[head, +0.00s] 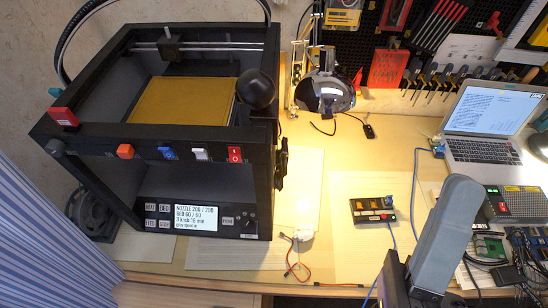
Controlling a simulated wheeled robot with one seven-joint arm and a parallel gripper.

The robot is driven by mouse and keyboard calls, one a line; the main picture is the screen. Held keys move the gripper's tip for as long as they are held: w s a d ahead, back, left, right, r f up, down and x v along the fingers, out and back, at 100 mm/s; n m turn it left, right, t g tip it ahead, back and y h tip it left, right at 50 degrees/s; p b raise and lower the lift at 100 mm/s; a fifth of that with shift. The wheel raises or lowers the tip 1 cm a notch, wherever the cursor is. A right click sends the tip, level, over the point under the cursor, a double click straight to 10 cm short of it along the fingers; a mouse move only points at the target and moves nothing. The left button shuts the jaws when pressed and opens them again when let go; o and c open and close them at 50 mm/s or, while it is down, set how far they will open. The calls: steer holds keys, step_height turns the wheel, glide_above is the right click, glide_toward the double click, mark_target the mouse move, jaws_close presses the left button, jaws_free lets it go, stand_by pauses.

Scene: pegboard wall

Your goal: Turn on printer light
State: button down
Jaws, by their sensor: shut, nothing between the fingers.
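The black open-frame printer (270,120) stands at the left of the bench. Its front bar carries an orange knob (125,151), a blue switch (168,153), a white switch (201,154) and a red rocker switch (235,154). A round black head (257,88) sits at its right side above the tan bed (185,101).
A lit display with buttons (195,217) is low on the printer. A laptop (490,115), a small switch box (373,210) and electronics crowd the right. Tools hang on the pegboard (425,40). A loose cable (290,262) lies at the front edge. The middle bench is mostly clear.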

steer(key=w+a+f+m+g+h+b, duration=0.1)
steer(key=a+f+m+g+b, duration=0.1)
steer(key=a+m+g, duration=0.55)
steer(key=w+a+f+m+g+b, duration=0.1)
steer(key=w+a+f+m+g, duration=0.3)
steer(key=m, duration=0.6)
steer(key=s+a+g+y, duration=0.1)
steer(key=s+a+y, duration=0.3)
steer(key=a, duration=0.3)
steer(key=s+a+f+n+y+b, duration=0.1)
steer(key=s+a+y, duration=0.3)
steer(key=a, duration=0.3)
steer(key=shift+s+a+g, duration=0.25)
steer(key=shift+s+g, duration=0.1)
steer(key=shift+s, duration=0.05)
